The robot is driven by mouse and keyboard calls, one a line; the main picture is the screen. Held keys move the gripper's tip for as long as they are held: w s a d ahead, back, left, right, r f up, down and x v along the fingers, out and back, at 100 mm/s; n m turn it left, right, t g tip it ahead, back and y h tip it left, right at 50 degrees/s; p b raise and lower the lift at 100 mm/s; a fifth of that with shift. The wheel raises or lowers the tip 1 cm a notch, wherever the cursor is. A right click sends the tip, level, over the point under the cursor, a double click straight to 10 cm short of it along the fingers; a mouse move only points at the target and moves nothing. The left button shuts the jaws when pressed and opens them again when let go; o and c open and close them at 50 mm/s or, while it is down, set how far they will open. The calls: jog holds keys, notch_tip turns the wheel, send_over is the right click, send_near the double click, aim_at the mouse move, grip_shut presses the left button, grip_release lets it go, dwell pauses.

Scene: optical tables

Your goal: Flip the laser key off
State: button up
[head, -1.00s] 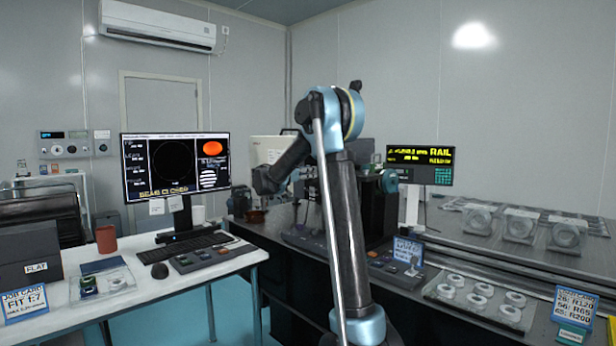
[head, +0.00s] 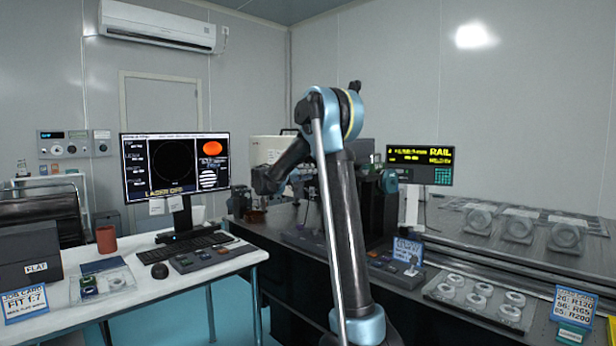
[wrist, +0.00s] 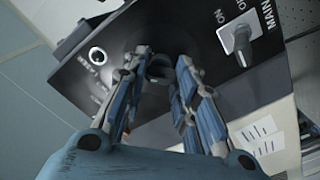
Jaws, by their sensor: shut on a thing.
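In the wrist view my gripper (wrist: 158,78) is at a black panel (wrist: 72,75), its two blue-and-grey fingers closed around a small dark rounded piece, the laser key (wrist: 158,66). The fingers hide most of the key, so its exact angle cannot be told. To the right on the panel is a toggle switch (wrist: 241,45) marked MAIN, with ON and OFF. To the left is a round, white-ringed fitting (wrist: 97,55). In the head view the monitor (head: 176,168) reads LASER OFF along its bottom. My arm covers part of the dark bench there, and the key cannot be made out.
A white desk (head: 130,300) at left holds a keyboard (head: 187,252), a mouse and a red-brown cup (head: 106,239). The right table carries a tray of round optics (head: 478,297) and clear-boxed mounts (head: 520,224). A second screen (head: 420,165) reads RAIL.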

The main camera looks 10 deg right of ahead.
jog(key=n, duration=0.5)
jog(key=shift+w+a+f+n, duration=0.1)
jog(key=shift+w+a+n, duration=0.1)
jog(key=shift+n, duration=0.1)
jog(key=shift+f+n, duration=0.15)
jog(key=shift+n, duration=1.85)
jog(key=shift+s, duration=0.1)
jog(key=o, duration=1)
jog(key=shift+d, duration=0.1)
jog(key=shift+o, duration=0.2)
jog(key=v, duration=1.1)
jog(key=shift+s+a, duration=0.15)
jog(key=shift+a, duration=0.25)
